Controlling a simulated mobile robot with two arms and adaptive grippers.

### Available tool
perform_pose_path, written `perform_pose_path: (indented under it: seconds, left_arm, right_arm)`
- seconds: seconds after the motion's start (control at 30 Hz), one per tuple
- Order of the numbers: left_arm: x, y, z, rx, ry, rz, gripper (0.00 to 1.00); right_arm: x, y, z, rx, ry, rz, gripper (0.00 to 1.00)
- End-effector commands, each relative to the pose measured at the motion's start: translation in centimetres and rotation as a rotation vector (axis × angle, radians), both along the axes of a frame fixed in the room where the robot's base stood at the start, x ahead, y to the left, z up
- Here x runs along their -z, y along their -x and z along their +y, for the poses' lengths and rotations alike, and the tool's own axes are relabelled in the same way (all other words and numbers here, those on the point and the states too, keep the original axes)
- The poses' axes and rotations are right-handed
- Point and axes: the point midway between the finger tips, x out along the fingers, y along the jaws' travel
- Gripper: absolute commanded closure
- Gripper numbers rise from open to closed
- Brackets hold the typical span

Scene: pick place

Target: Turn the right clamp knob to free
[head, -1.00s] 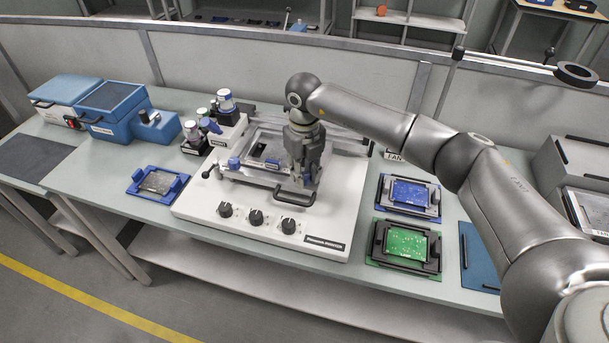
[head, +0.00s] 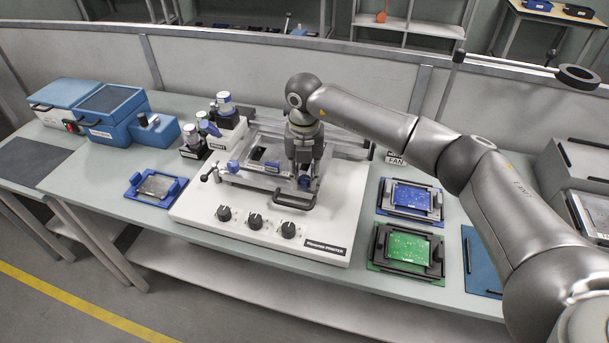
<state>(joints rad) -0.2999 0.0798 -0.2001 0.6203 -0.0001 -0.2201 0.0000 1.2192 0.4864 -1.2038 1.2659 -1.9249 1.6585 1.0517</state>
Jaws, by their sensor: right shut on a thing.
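The white printer (head: 190,212) stands in the middle of the bench, with a framed screen (head: 258,165) on top. A blue left clamp knob (head: 233,166) shows at the front left of the frame. The blue right clamp knob (head: 304,183) sits at the front right of the frame, partly hidden by my fingers. My right gripper (head: 304,178) points down over it and is shut on it. How far the knob is turned is too small to tell. My left gripper is not in view.
A black handle (head: 294,203) and several black dials (head: 255,221) lie just in front of the gripper. Jars (head: 226,104) stand behind left. Blue (head: 409,195) and green (head: 406,244) boards in holders lie right. A blue fixture (head: 155,187) lies left.

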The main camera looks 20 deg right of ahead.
Motion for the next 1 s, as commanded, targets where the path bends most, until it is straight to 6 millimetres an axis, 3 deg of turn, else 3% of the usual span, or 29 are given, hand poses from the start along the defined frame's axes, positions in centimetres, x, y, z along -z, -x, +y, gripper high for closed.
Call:
perform_pose_path:
  seconds: [0.33,0.37,0.53,0.83,1.0]
  left_arm:
    - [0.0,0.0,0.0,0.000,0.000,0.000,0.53]
    - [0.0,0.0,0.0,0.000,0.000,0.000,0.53]
    - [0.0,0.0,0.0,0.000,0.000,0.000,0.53]
    - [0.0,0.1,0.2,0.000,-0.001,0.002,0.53]
    - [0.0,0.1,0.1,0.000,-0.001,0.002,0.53]
  right_arm:
    - [-0.3,-0.3,-0.1,0.006,0.000,-0.011,0.99]
    - [-0.3,-0.3,-0.1,0.006,0.000,-0.011,0.74]
    - [-0.2,-0.2,-0.1,0.004,0.000,-0.008,0.53]
    - [-0.1,-0.1,0.0,0.003,0.000,-0.003,0.53]
    - [-1.6,-0.2,0.0,0.002,0.000,-0.006,0.53]
